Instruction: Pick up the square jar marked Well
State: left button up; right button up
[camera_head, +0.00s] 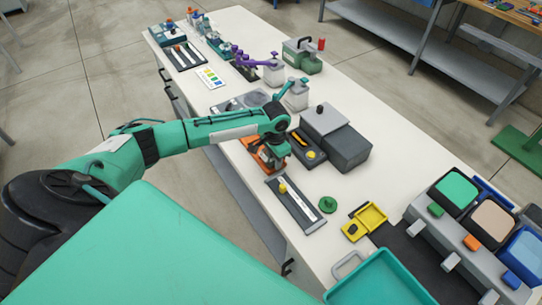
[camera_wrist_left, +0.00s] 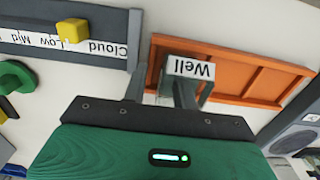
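The square jar marked Well (camera_wrist_left: 191,68) is grey with a white label that reads upside down in the left wrist view. It is at the orange tray (camera_wrist_left: 250,72), by the tray's near-left part. My left gripper (camera_wrist_left: 158,84) has its two fingers apart. The right finger overlaps the lower part of the jar in the picture, and the left finger is clear of it, to the left. I cannot tell if a finger touches the jar. In the head view my left gripper (camera_head: 271,158) is low over the orange tray (camera_head: 262,163) and hides the jar. My right gripper is out of view.
A grey slider panel (camera_head: 295,205) with a yellow knob lies close in front of the tray.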

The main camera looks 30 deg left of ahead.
pick_arm(q)
jog(key=shift+c, duration=0.5)
grip_shut()
